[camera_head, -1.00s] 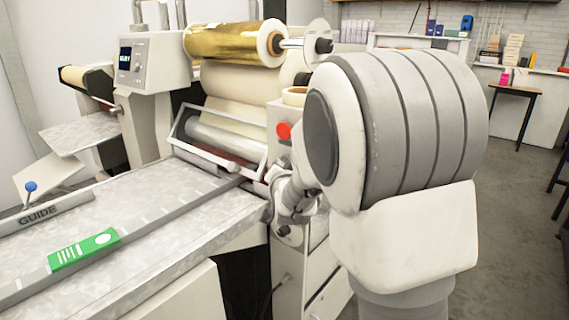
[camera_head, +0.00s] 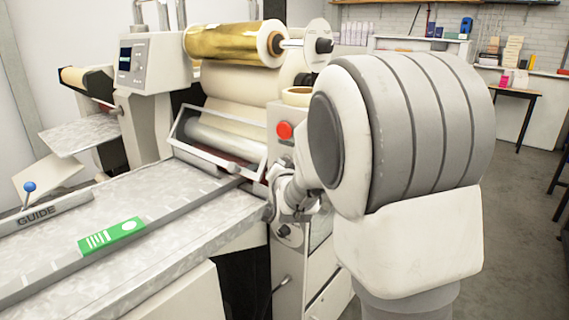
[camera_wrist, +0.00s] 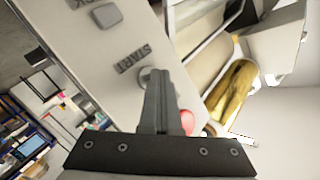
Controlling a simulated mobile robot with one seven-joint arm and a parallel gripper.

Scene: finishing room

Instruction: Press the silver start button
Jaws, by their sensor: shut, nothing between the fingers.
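The silver start button (camera_wrist: 145,73) is round and sits beside the START label on the machine's pale panel in the wrist view. My gripper (camera_wrist: 156,72) is shut and empty, its fingertips over the button and covering part of it. Whether they touch it or how far it is pushed in cannot be told. In the head view my arm hides the button, and part of my wrist shows in front of the panel.
A red button (camera_head: 285,130) is near my wrist. A square grey button (camera_wrist: 107,15) is farther along the panel. The machine has a gold foil roll (camera_head: 225,44), a display box (camera_head: 145,60) and a feed table (camera_head: 190,215) with a green label (camera_head: 110,237).

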